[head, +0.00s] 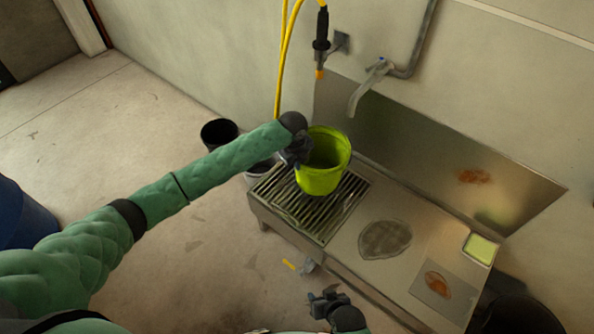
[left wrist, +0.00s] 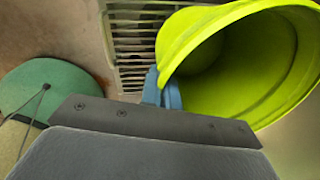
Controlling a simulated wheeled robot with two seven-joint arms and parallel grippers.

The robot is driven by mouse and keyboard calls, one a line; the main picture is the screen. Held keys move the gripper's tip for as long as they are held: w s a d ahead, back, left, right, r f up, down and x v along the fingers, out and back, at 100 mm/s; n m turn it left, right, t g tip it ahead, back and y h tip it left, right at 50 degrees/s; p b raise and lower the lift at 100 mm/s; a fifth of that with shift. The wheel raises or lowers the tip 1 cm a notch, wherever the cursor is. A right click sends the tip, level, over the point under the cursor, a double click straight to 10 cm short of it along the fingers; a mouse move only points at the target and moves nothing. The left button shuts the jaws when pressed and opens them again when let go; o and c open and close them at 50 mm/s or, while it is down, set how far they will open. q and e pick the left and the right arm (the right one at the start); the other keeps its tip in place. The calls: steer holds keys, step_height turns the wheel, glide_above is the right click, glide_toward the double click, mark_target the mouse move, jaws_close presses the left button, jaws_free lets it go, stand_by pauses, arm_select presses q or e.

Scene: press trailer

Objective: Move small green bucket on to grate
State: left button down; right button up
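The small green bucket (head: 324,180) is bright yellow-green and open at the top. In the head view it is over the far part of the metal grate (head: 317,218), slightly tilted; I cannot tell whether it touches the bars. My left gripper (head: 301,155) is at the bucket's left rim. In the left wrist view the bucket (left wrist: 225,65) fills the upper right, with a blue-grey fingertip against its rim, and grate bars (left wrist: 132,45) show behind it. The left gripper looks shut on the rim. My right gripper (head: 327,300) is low in the head view, away from the bucket; its fingers are unclear.
The grate is set in a steel sink bench (head: 385,268) with a tall backsplash. A faucet (head: 368,85) and a hanging hose sprayer (head: 321,35) are above. A dark bucket (head: 219,133) stands on the floor at left. A green sponge-like block (head: 481,249) lies at the bench's right.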

arm_select(q)
steer(key=shift+w+a+f, duration=0.1)
steer(key=shift+a+f, duration=0.05)
steer(key=shift+f, duration=0.95)
steer(key=shift+a+f, duration=0.15)
steer(key=shift+f, duration=0.9)
arm_select(e)
steer(key=shift+r, duration=0.3)
arm_select(q)
steer(key=shift+f, duration=0.1)
steer(key=c, duration=1.7)
jaws_free()
arm_select(e)
steer(key=shift+r, duration=0.1)
steer(key=shift+w, duration=0.1)
